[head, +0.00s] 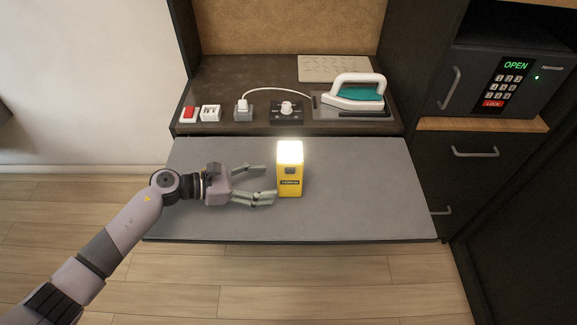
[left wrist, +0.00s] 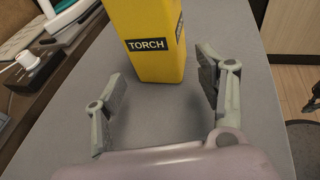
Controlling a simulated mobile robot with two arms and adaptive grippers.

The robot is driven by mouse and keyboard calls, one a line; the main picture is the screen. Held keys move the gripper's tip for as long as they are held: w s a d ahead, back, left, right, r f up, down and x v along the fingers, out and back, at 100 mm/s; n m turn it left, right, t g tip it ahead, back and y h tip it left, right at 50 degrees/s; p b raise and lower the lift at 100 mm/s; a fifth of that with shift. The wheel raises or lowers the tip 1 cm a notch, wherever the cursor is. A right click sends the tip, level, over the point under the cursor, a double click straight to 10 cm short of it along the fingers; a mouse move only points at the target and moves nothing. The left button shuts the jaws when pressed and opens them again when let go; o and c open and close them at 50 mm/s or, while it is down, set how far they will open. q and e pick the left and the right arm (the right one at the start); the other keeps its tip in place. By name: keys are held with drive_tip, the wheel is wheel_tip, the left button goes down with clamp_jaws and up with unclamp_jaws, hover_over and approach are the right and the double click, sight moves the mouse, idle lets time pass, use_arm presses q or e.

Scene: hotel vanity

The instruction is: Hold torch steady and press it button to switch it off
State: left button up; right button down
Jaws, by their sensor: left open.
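The yellow torch (head: 290,178) stands upright on the grey pull-out shelf (head: 370,190), its top glowing white. A dark grey button (head: 290,170) shows on its front face, above a dark label. In the left wrist view the torch (left wrist: 148,38) stands just beyond my fingertips, with the label "TORCH" readable and its top out of frame. My left gripper (head: 269,183) is open, to the left of the torch, with its fingers pointing at it. In the left wrist view the gripper (left wrist: 160,75) has nothing between its fingers.
Behind the shelf, a dark counter holds a red switch (head: 188,114), a white switch block (head: 210,113), a plug in a socket (head: 243,109), a dial (head: 286,110) and an iron (head: 357,93). A safe (head: 505,82) reads OPEN at right. The shelf right of the torch is clear.

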sight(286, 181)
use_arm(q)
drive_tip(key=b+x, duration=0.1)
drive_tip(key=x, duration=0.3)
drive_tip(key=shift+d+f, duration=0.15)
drive_tip(key=shift+w+d+f+b, duration=0.15)
drive_tip(key=shift+w+d+b, duration=0.1)
drive_tip(key=shift+d+b, duration=0.3)
drive_tip(key=shift+w+d, duration=0.1)
drive_tip(key=shift+d, duration=0.35)
use_arm(e)
drive_tip(key=shift+w+d+f, duration=0.1)
drive_tip(key=shift+d+f, duration=1)
drive_tip(key=shift+d, duration=0.15)
drive_tip(key=shift+a, duration=0.1)
use_arm(q)
drive_tip(key=shift+c, duration=3.5)
use_arm(e)
drive_tip(key=shift+a, duration=0.45)
use_arm(q)
drive_tip(key=shift+f, duration=0.1)
use_arm(e)
drive_tip(key=shift+d, duration=0.25)
